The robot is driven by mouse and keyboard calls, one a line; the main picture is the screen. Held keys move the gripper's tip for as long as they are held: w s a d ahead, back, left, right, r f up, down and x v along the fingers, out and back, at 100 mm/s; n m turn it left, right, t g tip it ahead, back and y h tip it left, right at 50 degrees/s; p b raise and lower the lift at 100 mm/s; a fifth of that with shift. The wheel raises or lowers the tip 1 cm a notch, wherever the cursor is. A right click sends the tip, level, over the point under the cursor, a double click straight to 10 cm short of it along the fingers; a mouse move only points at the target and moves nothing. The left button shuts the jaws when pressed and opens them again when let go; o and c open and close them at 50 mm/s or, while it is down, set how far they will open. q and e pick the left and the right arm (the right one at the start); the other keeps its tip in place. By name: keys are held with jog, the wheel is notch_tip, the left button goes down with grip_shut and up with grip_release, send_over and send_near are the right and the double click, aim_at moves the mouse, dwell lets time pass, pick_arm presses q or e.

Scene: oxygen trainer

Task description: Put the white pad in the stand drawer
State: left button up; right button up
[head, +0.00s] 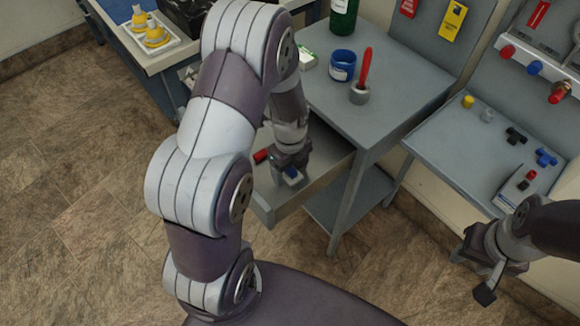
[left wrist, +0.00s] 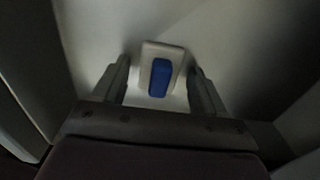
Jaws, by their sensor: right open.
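The white pad (left wrist: 145,50) with a blue block on its face lies in the stand drawer, seen between my left gripper's fingers in the left wrist view. In the head view its blue part (head: 292,173) shows just below my left gripper (head: 287,170). My left gripper reaches down into the drawer; its fingers (left wrist: 159,72) stand apart on both sides of the pad, with small gaps visible. The stand drawer (head: 318,177) is pulled open under the grey stand top, partly hidden by my left arm. My right gripper (head: 484,278) is open and empty at the lower right.
A small red thing (head: 261,156) shows beside my left gripper. A second grey bench (head: 470,140) with small fittings stands right.

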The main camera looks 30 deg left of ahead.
pick_arm(q)
notch_tip(320, 180, up, 12)
jog(key=p, duration=0.3)
jog(key=s+d+r+n, duration=0.1)
jog(key=s+n, duration=0.3)
jog(key=n, duration=0.7)
jog(key=s+d+r+n+t, duration=0.1)
jog(key=s+d+n, duration=0.3)
jog(key=n, duration=0.7)
jog(key=shift+s, duration=0.4)
jog(key=shift+a, duration=0.1)
